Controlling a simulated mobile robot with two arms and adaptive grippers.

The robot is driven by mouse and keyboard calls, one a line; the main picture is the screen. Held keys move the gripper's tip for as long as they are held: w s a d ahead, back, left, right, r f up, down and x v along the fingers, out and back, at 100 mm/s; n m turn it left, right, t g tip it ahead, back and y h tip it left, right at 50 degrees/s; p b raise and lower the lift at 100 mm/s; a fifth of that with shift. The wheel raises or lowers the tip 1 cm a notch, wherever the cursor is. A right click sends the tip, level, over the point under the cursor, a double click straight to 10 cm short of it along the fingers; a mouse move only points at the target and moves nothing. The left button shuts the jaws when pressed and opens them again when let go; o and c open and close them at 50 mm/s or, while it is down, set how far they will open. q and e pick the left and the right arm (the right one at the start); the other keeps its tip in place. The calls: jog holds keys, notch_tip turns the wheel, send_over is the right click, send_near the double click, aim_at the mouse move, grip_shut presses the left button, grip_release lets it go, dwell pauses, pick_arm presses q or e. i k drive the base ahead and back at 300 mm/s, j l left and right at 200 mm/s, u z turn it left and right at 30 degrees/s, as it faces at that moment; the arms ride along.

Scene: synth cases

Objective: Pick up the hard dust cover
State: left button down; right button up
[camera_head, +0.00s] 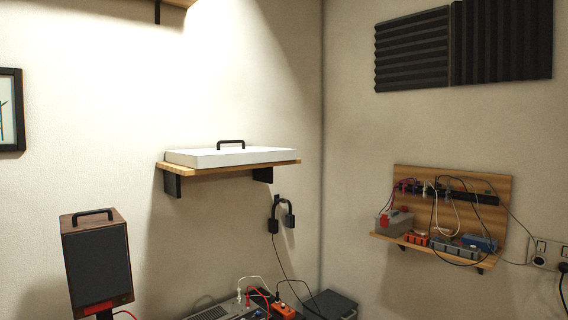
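A flat white cover with a black handle on top, which looks like the hard dust cover (240,157), lies on a wooden wall shelf (230,169) near the middle of the view. Its black handle (231,142) stands up from its top face. What is under the cover, if anything, is hidden. Neither of my grippers shows in the head view.
Headphones (281,215) hang on the wall below the shelf's right end. A speaker (97,262) with its own black handle stands at lower left. Patch gear with cables (265,304) is at the bottom. A wooden panel with small boxes (446,215) is on the right wall.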

aim_at(204, 158)
jog(key=i+l+u, duration=0.5)
jog(key=u, duration=0.7)
jog(key=i+l+u, duration=0.2)
jog(key=l, duration=0.25)
jog(key=i+l+u, duration=0.15)
jog(key=l, duration=0.35)
jog(key=l+u, duration=0.2)
jog(key=l, duration=0.3)
jog(key=i+l+u, duration=0.2)
jog(key=l, duration=0.35)
jog(key=k, duration=0.05)
